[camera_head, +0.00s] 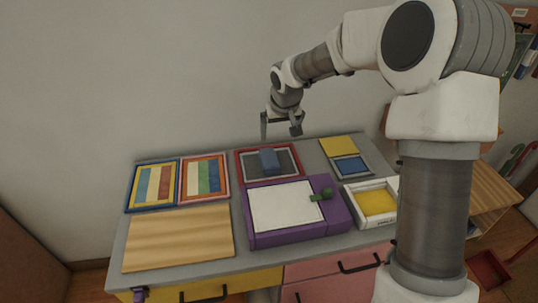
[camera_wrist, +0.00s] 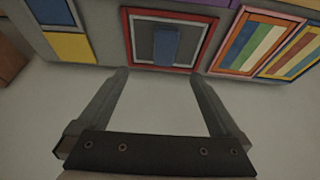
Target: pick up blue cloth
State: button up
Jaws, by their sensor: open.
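A small blue piece, which looks like the blue cloth (camera_head: 269,160), lies on the dark middle of a red-framed grey tray (camera_head: 291,177) at the back of the desk. In the wrist view the blue cloth (camera_wrist: 166,46) shows at the top middle, inside the red frame (camera_wrist: 126,40). My gripper (camera_head: 281,126) is open and empty, above the back edge of the desk and higher than the cloth. In the wrist view my gripper's fingers (camera_wrist: 158,77) are wide apart, pointing towards the tray, with nothing between them.
A flat blue square (camera_head: 350,165) and a yellow square (camera_head: 338,146) lie right of the tray. A purple box (camera_head: 260,239) with a white top and green knob stands in front. Striped panels (camera_head: 204,177) lie left. A wooden board (camera_head: 178,238) and a white-rimmed yellow tray (camera_head: 352,203) flank the box.

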jog(key=x, duration=0.2)
jog(key=b, duration=0.1)
send_over(270, 161)
jog(key=s, duration=0.2)
jog(key=f, duration=0.7)
jog(key=d+f, duration=0.1)
jog(key=f, duration=0.3)
jog(key=shift+a+b+x, duration=0.2)
jog(key=shift+b+x, duration=0.05)
jog(key=shift+x, duration=1.1)
jog(key=shift+a+b+x, duration=0.15)
jog(key=shift+b+x, duration=0.05)
jog(key=shift+x, duration=1.15)
jog(key=shift+s, duration=0.1)
jog(key=c, duration=1.3)
jog(key=shift+r, duration=0.1)
